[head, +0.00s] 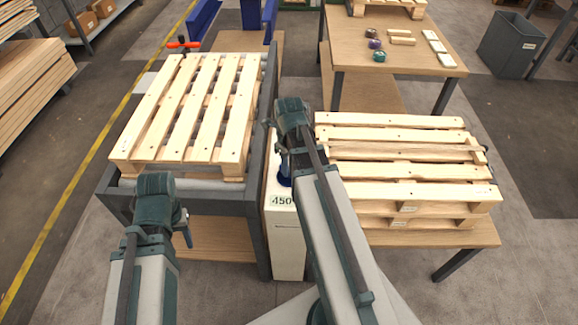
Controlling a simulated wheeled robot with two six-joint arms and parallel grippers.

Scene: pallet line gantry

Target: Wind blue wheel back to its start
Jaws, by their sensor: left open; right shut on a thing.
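The blue wheel (285,181) sits on the narrow white cabinet (288,240) between the two pallet stands, just above a label reading 450. Only a small part of it shows; my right arm covers the rest. My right gripper (283,165) points down at the wheel and is shut on it, with its fingertips mostly hidden by my own arm. My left gripper (187,236) is open and empty, low in front of the left pallet stand.
A pallet (190,110) lies on the grey-framed stand (252,205) at left. Stacked pallets (400,160) lie on a wooden table (480,236) at right. A back table (440,62) holds small coloured parts and blocks. A grey bin (508,45) stands at far right.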

